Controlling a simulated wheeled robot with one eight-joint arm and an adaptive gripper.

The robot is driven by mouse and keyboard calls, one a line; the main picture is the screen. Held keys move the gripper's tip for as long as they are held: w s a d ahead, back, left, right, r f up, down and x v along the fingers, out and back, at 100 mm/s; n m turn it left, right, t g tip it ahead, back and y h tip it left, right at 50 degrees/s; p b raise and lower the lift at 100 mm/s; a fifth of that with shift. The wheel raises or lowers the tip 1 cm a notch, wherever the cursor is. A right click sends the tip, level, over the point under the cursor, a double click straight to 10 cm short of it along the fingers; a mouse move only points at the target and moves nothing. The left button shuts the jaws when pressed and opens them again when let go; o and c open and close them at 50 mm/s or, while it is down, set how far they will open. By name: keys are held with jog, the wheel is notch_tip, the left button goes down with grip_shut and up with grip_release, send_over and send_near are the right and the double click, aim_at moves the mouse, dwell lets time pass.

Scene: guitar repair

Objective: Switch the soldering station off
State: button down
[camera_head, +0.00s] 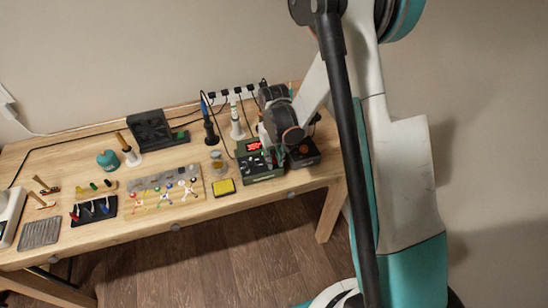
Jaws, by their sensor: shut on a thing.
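The soldering station (262,175) is a dark green box at the right part of the wooden workbench. Its display (253,146) is lit red. My gripper (270,154) comes down from the upper right and is at the right side of the station's front panel, beside the display. It is shut on a small part of the station there. The gripper and wrist hide that part, so I cannot make out its shape or position.
A second dark box (306,159) stands close to the right of the station. A yellow sponge (223,187), a soldering iron in its stand (211,130) and a white bottle (236,125) are to the left. A power strip (236,92) runs behind. The bench front edge is clear.

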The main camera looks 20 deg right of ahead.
jog(key=shift+w+g+b, duration=0.3)
jog(key=shift+g+b, duration=0.1)
jog(key=shift+g, duration=0.4)
jog(key=shift+w+r+g+b, duration=0.15)
jog(key=shift+g+b, duration=0.15)
jog(key=shift+g, duration=0.6)
jog(key=c, duration=1.4)
grip_release()
jog(key=shift+c, duration=0.2)
jog(key=v, duration=1.2)
